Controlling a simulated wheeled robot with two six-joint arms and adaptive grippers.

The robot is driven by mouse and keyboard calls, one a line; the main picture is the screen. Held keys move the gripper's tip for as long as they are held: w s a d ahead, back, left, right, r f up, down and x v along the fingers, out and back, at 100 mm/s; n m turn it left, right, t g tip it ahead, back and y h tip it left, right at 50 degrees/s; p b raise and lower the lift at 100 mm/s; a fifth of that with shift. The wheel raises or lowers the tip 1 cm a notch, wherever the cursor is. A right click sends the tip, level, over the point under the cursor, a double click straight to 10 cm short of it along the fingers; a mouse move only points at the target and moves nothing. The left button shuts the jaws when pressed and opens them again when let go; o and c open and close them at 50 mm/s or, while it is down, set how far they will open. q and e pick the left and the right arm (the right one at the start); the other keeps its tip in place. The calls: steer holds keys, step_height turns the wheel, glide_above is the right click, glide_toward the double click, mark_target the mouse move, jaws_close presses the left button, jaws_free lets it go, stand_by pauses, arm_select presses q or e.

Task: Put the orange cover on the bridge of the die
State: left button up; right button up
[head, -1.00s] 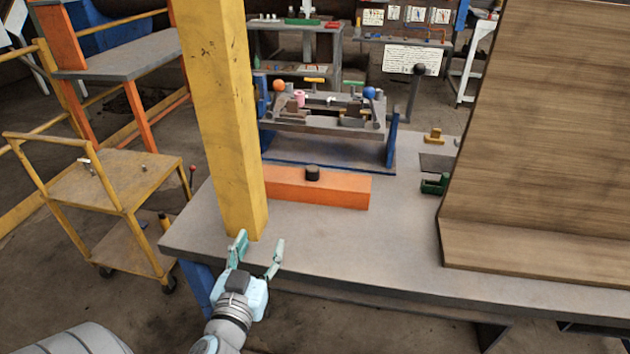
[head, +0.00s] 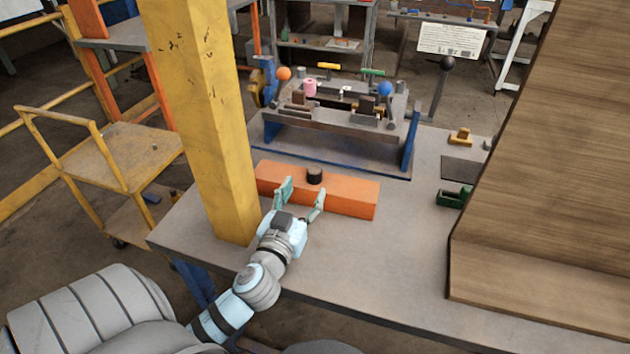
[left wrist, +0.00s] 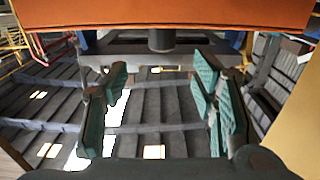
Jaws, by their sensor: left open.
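The orange cover (head: 350,195) is a long box-like bar with a short black knob (head: 314,173) on top, resting on the grey table. The cover fills the top of the left wrist view (left wrist: 170,14), with the knob below it (left wrist: 161,40). My left gripper (head: 301,195) is open at the cover's near side, its fingertips short of the knob. In the left wrist view the two green-padded fingers (left wrist: 162,85) stand apart with nothing between them. The die (head: 335,143) is the grey fixture on blue supports behind the cover; I cannot single out its bridge. My right gripper is not in view.
A yellow post (head: 203,120) stands close to the left of my gripper and the cover. A tall wooden panel (head: 560,150) takes up the right. A green block (head: 452,198) and yellow piece (head: 460,137) lie near it. The table's front right (head: 390,255) is clear.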

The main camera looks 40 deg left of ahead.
mark_target(312, 176)
arm_select(q)
steer(key=p+x, duration=0.1)
steer(key=x, duration=0.7)
steer(key=shift+a+f, duration=0.15)
steer(key=shift+w+a+f, duration=0.15)
steer(key=shift+w, duration=0.3)
steer(key=shift+s, duration=0.1)
jaws_close()
